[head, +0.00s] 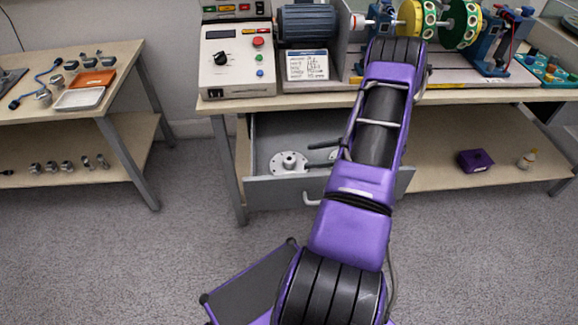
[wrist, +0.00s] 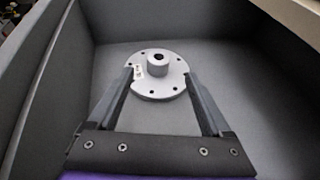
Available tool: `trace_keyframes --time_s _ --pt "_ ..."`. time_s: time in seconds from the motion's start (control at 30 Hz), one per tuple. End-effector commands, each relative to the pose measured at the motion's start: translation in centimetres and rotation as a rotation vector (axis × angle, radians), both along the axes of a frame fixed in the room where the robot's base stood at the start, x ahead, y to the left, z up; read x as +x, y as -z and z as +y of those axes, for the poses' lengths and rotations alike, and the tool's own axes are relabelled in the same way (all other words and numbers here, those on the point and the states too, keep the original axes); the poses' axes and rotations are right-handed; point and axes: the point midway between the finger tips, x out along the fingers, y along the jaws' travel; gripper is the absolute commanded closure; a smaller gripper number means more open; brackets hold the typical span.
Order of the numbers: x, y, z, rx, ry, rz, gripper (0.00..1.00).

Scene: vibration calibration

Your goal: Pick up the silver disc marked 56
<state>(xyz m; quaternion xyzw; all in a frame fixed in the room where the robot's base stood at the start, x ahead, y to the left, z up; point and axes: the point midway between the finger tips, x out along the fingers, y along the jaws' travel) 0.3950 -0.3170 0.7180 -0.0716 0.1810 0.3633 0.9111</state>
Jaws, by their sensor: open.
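A silver disc (wrist: 158,84) with a raised centre hub and small holes near its rim lies flat on the floor of the open grey drawer. It also shows in the head view (head: 289,163). A small label sits on its left side, too small to read. My gripper (wrist: 160,76) is open, with one finger at the left edge of the disc and the other at the right edge. I cannot tell whether the fingers touch it. In the head view, my arm hides part of the drawer (head: 266,192).
Drawer walls (wrist: 60,75) rise close around the gripper. The workbench top (head: 265,103) extends over the drawer. It carries a control box (head: 236,60) and a rotor rig (head: 440,25). A side table (head: 112,82) with trays stands at the left.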

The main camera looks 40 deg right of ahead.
Motion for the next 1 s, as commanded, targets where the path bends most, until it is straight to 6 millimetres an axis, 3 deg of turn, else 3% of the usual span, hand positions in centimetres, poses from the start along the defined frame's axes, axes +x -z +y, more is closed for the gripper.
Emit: trace_keyframes --time_s 0.37,0.63,0.9,1.0 --pt "2.0 1.3 2.1 0.000 -0.002 0.001 0.17" --pt "4.4 3.0 4.6 -0.001 -0.004 0.000 0.17" --pt "4.9 3.2 5.0 -0.002 0.001 0.000 0.17" --pt "4.9 3.2 5.0 -0.001 0.000 0.000 0.31"
